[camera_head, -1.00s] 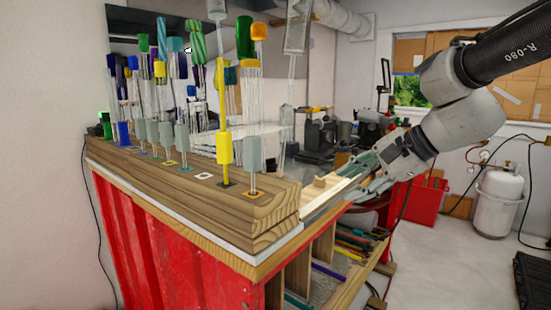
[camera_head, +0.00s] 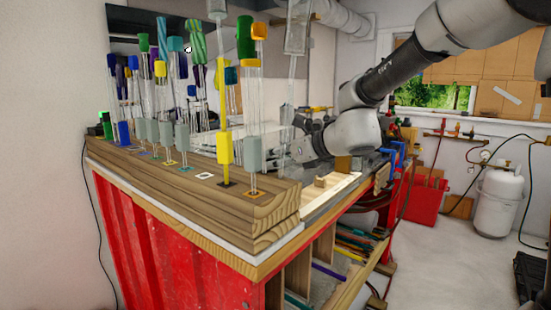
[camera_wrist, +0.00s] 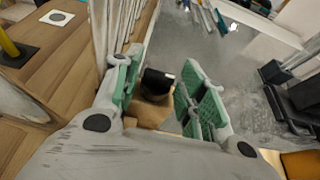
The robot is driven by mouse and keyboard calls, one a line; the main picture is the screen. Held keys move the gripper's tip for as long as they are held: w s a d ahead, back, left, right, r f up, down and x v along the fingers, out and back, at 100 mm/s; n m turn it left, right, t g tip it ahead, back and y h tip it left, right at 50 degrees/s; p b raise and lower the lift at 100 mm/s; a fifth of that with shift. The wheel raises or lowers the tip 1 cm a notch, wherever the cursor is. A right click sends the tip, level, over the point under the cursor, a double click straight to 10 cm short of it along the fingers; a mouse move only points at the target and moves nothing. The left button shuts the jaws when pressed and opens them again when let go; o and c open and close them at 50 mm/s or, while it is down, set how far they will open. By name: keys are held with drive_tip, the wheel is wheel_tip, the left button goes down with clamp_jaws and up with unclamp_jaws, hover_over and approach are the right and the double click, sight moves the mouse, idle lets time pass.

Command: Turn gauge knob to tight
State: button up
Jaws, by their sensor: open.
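My gripper (camera_wrist: 160,75) is open in the wrist view, with green-padded fingers on either side. A dark, short cylinder, probably the gauge knob (camera_wrist: 157,82), shows between the fingers. It sits at a tan wooden block (camera_wrist: 152,112), partly hidden by my gripper's body. I cannot tell whether the fingers touch the knob; gaps show beside it. In the head view my gripper reaches left over the bench, its fingers largely hidden behind the glass rods. The knob cannot be made out there, and its setting cannot be read.
Several capped glass rods stand in a stepped wooden rack (camera_head: 235,205) at the bench's left. A white gas cylinder (camera_head: 498,192) and red bin (camera_head: 427,203) stand right.

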drive_tip(key=shift+w+a, duration=0.1)
drive_tip(key=shift+w, duration=0.05)
drive_tip(key=c, duration=0.7)
